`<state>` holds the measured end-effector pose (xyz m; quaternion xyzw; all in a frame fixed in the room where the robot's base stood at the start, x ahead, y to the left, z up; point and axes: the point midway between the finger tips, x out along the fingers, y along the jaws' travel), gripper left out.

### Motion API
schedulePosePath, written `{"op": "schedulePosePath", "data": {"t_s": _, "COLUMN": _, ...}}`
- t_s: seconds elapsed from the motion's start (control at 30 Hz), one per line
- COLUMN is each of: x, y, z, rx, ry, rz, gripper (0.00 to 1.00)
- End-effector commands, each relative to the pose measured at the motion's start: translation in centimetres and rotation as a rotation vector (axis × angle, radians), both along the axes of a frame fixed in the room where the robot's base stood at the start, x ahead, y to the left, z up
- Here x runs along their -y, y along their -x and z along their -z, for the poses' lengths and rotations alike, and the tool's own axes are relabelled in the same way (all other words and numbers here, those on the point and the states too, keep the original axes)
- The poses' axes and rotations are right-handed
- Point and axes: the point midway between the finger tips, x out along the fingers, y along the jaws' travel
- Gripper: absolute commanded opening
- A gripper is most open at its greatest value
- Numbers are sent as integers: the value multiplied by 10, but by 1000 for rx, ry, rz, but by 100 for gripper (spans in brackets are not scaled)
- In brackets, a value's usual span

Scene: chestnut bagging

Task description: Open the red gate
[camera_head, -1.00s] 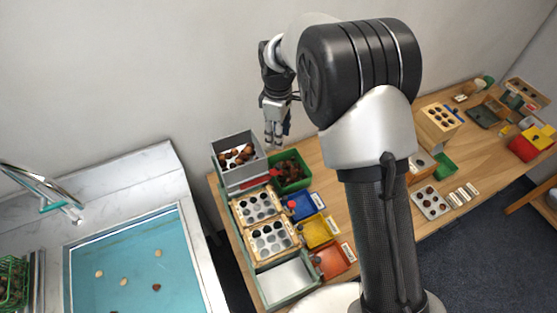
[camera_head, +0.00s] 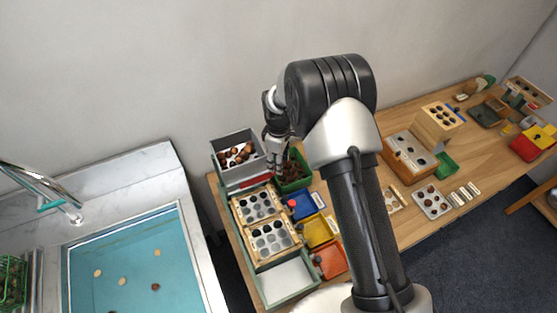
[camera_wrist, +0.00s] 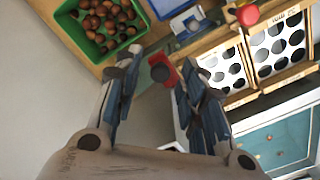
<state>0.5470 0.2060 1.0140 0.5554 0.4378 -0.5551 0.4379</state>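The red gate (camera_head: 257,179) shows as a red strip at the lower front of the grey chestnut bin (camera_head: 229,174). In the wrist view a red part (camera_wrist: 173,78) with a dark round knob (camera_wrist: 159,73) lies between my fingertips; it looks like the gate and its handle. My gripper (camera_head: 274,165) is low over the gate's right end, beside the green tray. In the wrist view my gripper (camera_wrist: 159,68) is open, with one finger on each side of the knob. I cannot tell whether either finger touches it. My fingers partly hide the gate and the bin.
A green tray of chestnuts (camera_wrist: 72,33) is close beside my gripper. White hole plates (camera_head: 256,206) in wooden frames lie in front of the bin. Blue (camera_head: 305,208), yellow (camera_head: 319,233) and orange (camera_head: 331,261) trays line their right side. A sink (camera_head: 135,262) is at left.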

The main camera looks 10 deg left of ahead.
Motion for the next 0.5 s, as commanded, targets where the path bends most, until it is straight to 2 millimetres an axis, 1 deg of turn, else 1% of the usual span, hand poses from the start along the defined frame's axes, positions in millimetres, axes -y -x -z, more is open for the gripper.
{"op": "schedulePosePath", "data": {"t_s": 0.1, "x": 0, "y": 0, "z": 0, "rx": 0, "ry": 0, "rz": 0, "gripper": 37}}
{"op": "schedulePosePath", "data": {"t_s": 0.5, "x": 0, "y": 0, "z": 0, "rx": 0, "ry": 0, "rz": 0, "gripper": 10}}
